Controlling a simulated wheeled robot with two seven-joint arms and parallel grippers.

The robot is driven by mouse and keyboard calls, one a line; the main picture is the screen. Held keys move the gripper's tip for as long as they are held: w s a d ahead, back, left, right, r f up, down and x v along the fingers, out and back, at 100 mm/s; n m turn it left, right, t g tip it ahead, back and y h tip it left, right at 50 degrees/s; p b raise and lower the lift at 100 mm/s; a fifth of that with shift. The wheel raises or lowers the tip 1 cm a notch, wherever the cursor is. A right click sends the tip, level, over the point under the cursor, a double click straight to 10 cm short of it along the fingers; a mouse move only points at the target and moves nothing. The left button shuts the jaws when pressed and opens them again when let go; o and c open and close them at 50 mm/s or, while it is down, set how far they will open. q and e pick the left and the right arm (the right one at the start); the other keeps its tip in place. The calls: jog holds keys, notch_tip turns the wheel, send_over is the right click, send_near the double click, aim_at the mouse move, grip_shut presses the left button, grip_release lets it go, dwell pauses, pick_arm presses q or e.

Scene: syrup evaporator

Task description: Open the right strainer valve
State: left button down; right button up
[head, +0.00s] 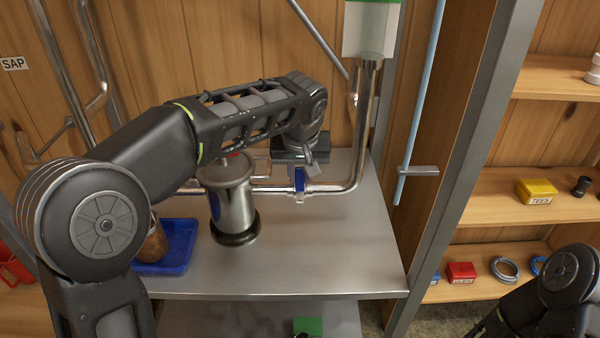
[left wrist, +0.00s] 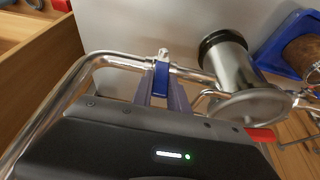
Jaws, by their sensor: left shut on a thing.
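The right strainer valve has a blue handle (head: 300,180) on the horizontal steel pipe, to the right of the steel strainer canister (head: 233,205). The handle hangs down across the pipe. In the left wrist view the blue handle (left wrist: 161,80) sits between the fingertips of my left gripper (left wrist: 162,92). My left gripper (head: 308,163) is shut on this handle; its fingers are partly hidden in the head view. The canister (left wrist: 232,65) also shows in the left wrist view, with a red part (left wrist: 262,134) near it. My right gripper is out of view.
A blue tray (head: 178,240) with a brown cylinder (head: 154,243) stands left of the canister. The metal bench top (head: 330,255) is clear at the front right. A grey post (head: 470,150) and shelves with a yellow box (head: 537,192) and red box (head: 461,272) stand right.

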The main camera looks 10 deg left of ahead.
pick_arm(q)
jog(key=shift+d+r, duration=0.1)
dwell(0.3)
jog(key=shift+w+d+f+m+g+y+p, duration=0.25)
jog(key=shift+d+y+p, duration=0.55)
jog(key=shift+y, duration=0.25)
jog(key=shift+w+d+f+m+g+y+p, duration=0.1)
jog(key=shift+d+f+m+g+y+p, duration=0.15)
jog(key=shift+d+y+p, duration=0.55)
jog(key=shift+w+d+f+m+g+y+p, duration=0.25)
jog(key=shift+d+y+p, duration=0.25)
jog(key=shift+y+p, duration=0.65)
jog(key=c, duration=1.3)
grip_release()
